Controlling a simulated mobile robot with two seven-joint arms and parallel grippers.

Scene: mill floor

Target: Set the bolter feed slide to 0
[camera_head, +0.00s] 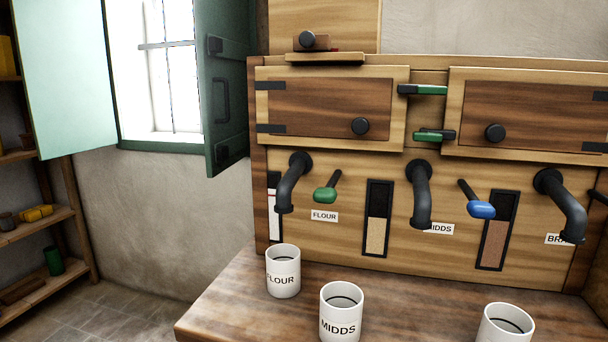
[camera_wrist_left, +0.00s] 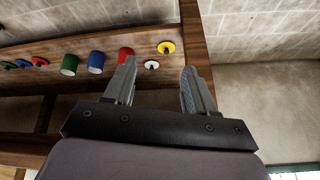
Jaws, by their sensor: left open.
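The wooden bolter cabinet (camera_head: 330,222) fills the right of the head view. On its top, a brown block with a round black knob (camera_head: 308,40) sits on a light wooden ledge (camera_head: 326,58) in front of a wooden upright. A bit of red shows beside the block. This looks like the feed slide, but no label or scale is readable. My left gripper (camera_wrist_left: 158,75) shows only in the left wrist view, open with nothing between its fingers, away from the cabinet. My right gripper is in neither view.
Mugs marked FLOUR (camera_head: 283,272) and MIDDS (camera_head: 341,315) and a third mug (camera_head: 505,325) stand on the bench (camera_head: 235,300) below the spouts. A green shutter (camera_head: 226,95) stands open left of the cabinet. Coloured cups (camera_wrist_left: 96,62) line a shelf near my left gripper.

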